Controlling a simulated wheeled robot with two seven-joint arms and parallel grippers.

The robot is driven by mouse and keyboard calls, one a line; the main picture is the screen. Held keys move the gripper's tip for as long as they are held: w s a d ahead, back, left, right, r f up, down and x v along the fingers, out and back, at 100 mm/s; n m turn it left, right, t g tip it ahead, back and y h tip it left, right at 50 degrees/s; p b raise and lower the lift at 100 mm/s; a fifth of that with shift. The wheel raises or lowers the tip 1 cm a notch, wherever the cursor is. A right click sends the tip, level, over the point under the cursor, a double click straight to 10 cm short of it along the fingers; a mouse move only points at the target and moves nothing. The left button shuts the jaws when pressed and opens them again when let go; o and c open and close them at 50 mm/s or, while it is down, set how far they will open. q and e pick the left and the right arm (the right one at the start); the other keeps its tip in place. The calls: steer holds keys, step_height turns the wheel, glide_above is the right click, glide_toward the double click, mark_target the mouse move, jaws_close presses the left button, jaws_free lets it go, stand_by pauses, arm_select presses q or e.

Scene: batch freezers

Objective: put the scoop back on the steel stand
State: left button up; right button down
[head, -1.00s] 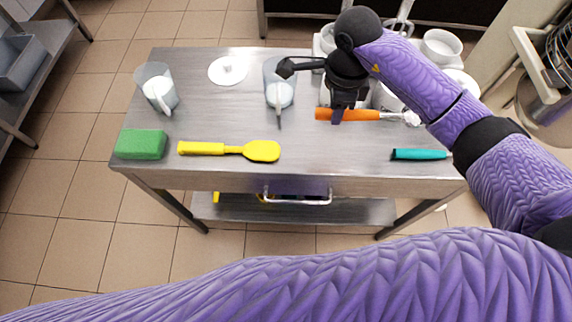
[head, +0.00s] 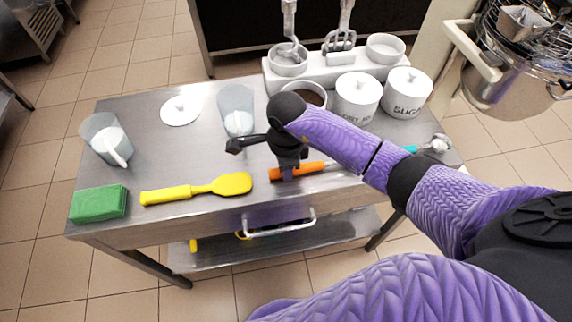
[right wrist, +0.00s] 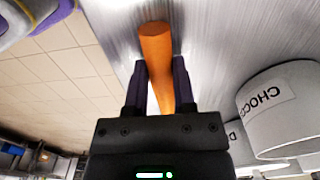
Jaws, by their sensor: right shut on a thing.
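A scoop with an orange handle (head: 312,168) is in my right gripper (head: 289,175), over the front part of the steel table. Its head is hidden behind my right arm. In the right wrist view the orange handle (right wrist: 157,62) stands between the two dark fingers (right wrist: 156,88), which are shut on it. I cannot tell whether it touches the table. Another tool with a teal handle (head: 411,148) and a silvery head lies at the right, partly hidden by my arm. I cannot make out a steel stand with certainty. My left gripper is not in view.
A white rack (head: 330,72) with bowls stands behind. A steel pot (head: 500,90) is at the right.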

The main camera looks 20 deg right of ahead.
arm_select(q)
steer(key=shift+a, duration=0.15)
arm_select(e)
steer(key=shift+c, duration=2.2)
jaws_free()
steer(key=shift+r+p, duration=0.3)
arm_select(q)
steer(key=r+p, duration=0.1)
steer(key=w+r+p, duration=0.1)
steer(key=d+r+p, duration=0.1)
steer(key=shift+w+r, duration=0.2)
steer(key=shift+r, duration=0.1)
arm_select(e)
step_height(320, 180, up, 12)
steer(key=shift+f, duration=0.2)
